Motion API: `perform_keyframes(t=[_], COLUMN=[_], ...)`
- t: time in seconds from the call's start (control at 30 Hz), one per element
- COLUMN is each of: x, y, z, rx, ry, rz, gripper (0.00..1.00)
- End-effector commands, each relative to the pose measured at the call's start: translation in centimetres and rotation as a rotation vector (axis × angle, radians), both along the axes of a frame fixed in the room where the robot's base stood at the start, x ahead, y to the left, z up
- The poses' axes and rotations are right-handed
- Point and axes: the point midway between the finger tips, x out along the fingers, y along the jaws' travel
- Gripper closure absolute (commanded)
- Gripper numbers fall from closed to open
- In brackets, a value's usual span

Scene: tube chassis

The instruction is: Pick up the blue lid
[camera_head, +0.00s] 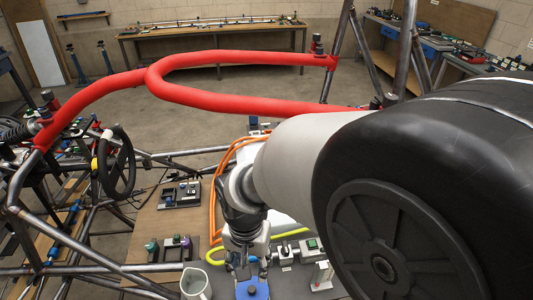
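The blue lid (253,291) appears to be the blue piece at the bottom edge of the picture, on the workbench; it has a round knob-like spot on top and is partly cut off by the frame. My gripper (243,268) points down just behind it and overlaps its far edge in this view. The fingertips are small and partly hidden, so I cannot tell whether they touch the lid or whether they are open.
A pale jug (195,284) stands left of the lid. A white-based stand (321,276) and a switch box (309,250) are to the right. Cables and a dark tool tray (180,194) lie behind. Red padded tubing (240,95) and a steering wheel (115,162) surround the bench.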

Motion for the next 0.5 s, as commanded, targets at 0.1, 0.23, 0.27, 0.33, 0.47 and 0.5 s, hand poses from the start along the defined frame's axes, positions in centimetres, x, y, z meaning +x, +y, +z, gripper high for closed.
perform_keyframes(t=[0.1, 0.23, 0.27, 0.33, 0.47, 0.5], x=[-0.1, -0.1, 0.0, 0.0, 0.0, 0.0], y=[-0.1, -0.1, -0.1, -0.1, -0.1, -0.1], z=[-3.3, -5.9, -6.5, -7.5, -8.6, -8.7], rx=[-0.003, -0.002, -0.002, -0.002, -0.001, 0.000], ry=[0.005, 0.003, 0.003, 0.002, 0.001, 0.000], rz=[0.000, 0.001, 0.001, 0.001, 0.001, 0.001], gripper=[0.59, 0.59, 0.59, 0.59, 0.59, 0.59])
